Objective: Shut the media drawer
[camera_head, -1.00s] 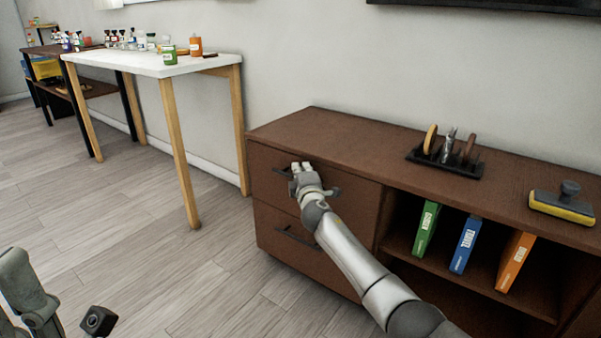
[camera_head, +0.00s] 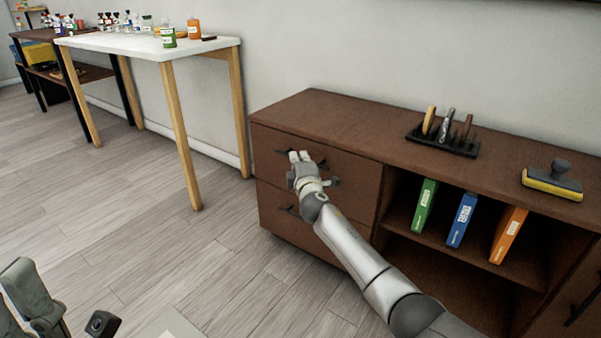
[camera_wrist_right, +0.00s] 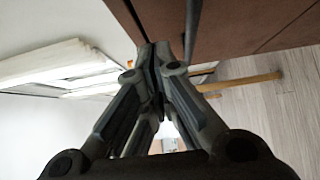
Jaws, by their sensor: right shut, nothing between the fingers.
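The brown media cabinet (camera_head: 350,117) has two stacked drawers at its left end. The upper drawer front (camera_head: 355,180) has a dark bar handle (camera_head: 284,154) and looks about flush with the cabinet; a small gap cannot be ruled out. The lower drawer (camera_head: 272,206) looks shut. My right gripper (camera_head: 299,156) is shut and empty at the upper drawer front, beside its handle. In the right wrist view its closed fingertips (camera_wrist_right: 153,55) are close to a dark bar (camera_wrist_right: 191,30) and the brown front (camera_wrist_right: 250,22); contact is unclear. Part of my left arm shows at bottom left.
Several folders, including a green one (camera_head: 425,205), stand in the open shelf. A tool holder (camera_head: 440,145) and a yellow-edged brush (camera_head: 553,183) lie on top. A white table (camera_head: 130,41) with bottles stands to the left. The floor between is clear.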

